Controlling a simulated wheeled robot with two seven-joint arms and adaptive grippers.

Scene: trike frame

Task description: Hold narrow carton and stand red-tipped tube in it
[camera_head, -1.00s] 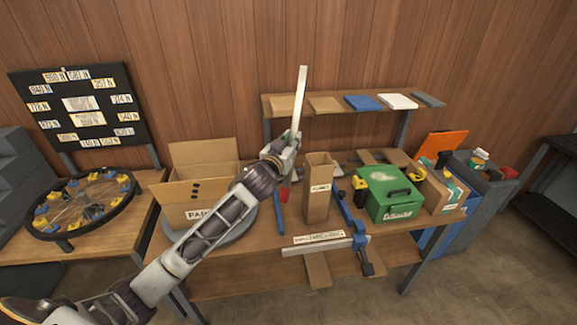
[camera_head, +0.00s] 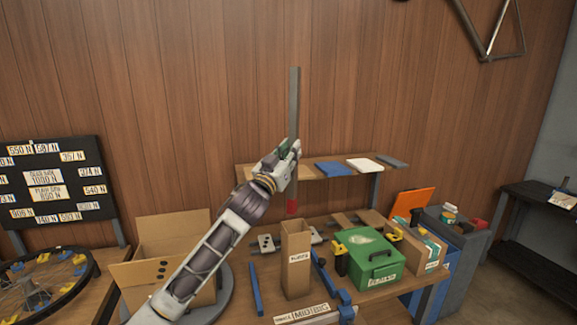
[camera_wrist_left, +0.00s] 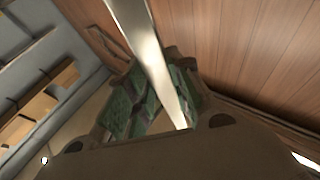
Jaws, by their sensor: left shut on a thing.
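My left gripper (camera_head: 290,158) is shut on the long grey red-tipped tube (camera_head: 294,100). The tube stands nearly upright, with its red tip (camera_head: 292,207) at the bottom. In the wrist view the tube (camera_wrist_left: 148,50) runs between the green-padded fingers (camera_wrist_left: 155,100). The narrow carton (camera_head: 297,268) is tall, brown and open-topped, and stands upright on the bench. The red tip appears just above the carton's opening, a little left of its middle; I cannot tell its exact depth. No gripper holds the carton. My right gripper is out of view.
A large open carton (camera_head: 160,236) stands on a grey turntable at left. A green case (camera_head: 372,262) and another carton (camera_head: 430,255) stand at right. A blue bar (camera_head: 255,290) and blue clamp (camera_head: 322,275) flank the narrow carton. A shelf (camera_head: 310,175) lies behind.

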